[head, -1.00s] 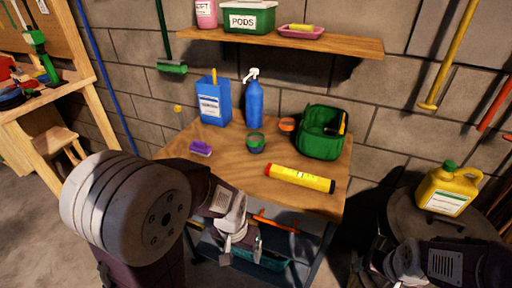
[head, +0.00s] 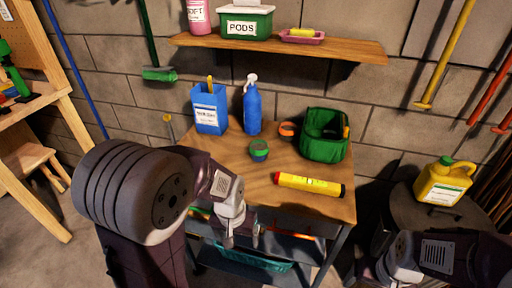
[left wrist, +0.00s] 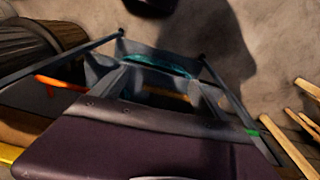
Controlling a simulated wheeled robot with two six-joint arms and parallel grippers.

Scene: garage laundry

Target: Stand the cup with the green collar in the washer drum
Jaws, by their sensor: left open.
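The cup with the green collar (head: 259,150) is small and dark with a green band. It stands on the wooden table (head: 232,150), in front of the blue spray bottle. My left gripper (head: 242,238) is open and empty, below and in front of the table's front edge, apart from the cup. Its fingers also show in the left wrist view (left wrist: 158,88), pointing toward a teal bin, with nothing between them. My right gripper (head: 368,272) is at the lower right, dark and partly cut off, so its jaws cannot be read. The washer drum is not in view.
A yellow-and-red tube (head: 308,185) lies near the table's front edge. A blue box (head: 210,108), blue spray bottle (head: 252,106), orange ring (head: 288,129) and green basket (head: 324,136) stand behind. A teal bin (head: 255,258) is below. A yellow jug (head: 444,182) stands right.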

